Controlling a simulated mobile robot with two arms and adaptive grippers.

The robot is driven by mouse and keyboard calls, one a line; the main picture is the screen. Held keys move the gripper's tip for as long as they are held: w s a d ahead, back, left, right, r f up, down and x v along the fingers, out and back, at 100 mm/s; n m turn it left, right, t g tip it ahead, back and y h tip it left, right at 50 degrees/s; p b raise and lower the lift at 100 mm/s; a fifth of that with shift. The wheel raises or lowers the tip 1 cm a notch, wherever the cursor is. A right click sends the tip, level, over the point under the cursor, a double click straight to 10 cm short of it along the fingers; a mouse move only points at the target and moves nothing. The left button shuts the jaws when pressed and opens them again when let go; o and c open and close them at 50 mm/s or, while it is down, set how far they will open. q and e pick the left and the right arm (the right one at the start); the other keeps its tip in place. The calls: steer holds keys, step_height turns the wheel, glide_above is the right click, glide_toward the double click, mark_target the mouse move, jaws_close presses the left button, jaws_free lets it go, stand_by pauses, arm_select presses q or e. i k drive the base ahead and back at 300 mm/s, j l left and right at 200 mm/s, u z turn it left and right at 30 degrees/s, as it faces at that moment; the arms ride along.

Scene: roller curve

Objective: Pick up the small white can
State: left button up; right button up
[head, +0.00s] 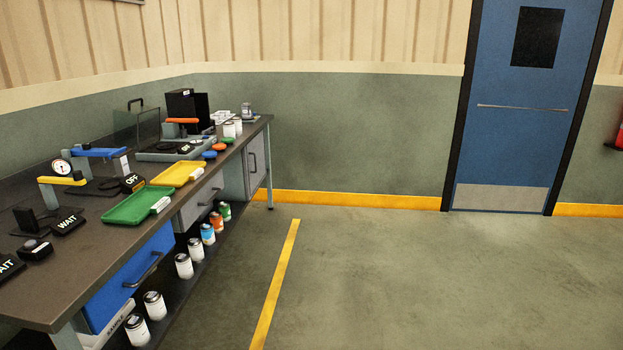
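Two small white cans stand side by side on the far end of the workbench top, a nearer one (229,130) and one just behind it (238,126). Larger-looking white cans with dark lids stand on the lower shelf, such as one near the front (137,330), one behind it (155,306) and one further back (184,266). I cannot tell which can the task means. Neither of my grippers shows in the head view.
The workbench (90,250) runs along the left wall, with a green tray (128,212), a yellow tray (181,168) and a blue drawer (130,285). Blue, orange and green cans stand on the lower shelf. The floor right of the yellow line (276,280) is clear up to a blue door (510,150).

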mark_target(238, 121)
steer(key=i+l, duration=0.15)
steer(key=i, duration=1)
steer(key=i+l+z, duration=0.1)
steer(key=i, duration=1.1)
steer(key=i+j+u, duration=0.1)
steer(key=i+u, duration=0.15)
steer(key=i, duration=0.25)
steer(key=i+u, duration=0.2)
steer(key=i, duration=0.3)
steer(key=i+u, duration=0.25)
steer(key=i, duration=0.25)
steer(key=i+l+u, duration=0.2)
steer(key=i, duration=0.3)
steer(key=i+l+u, duration=0.25)
steer(key=i, duration=0.25)
steer(key=i+l+u, duration=0.1)
steer(key=i+u, duration=0.15)
steer(key=i, duration=0.2)
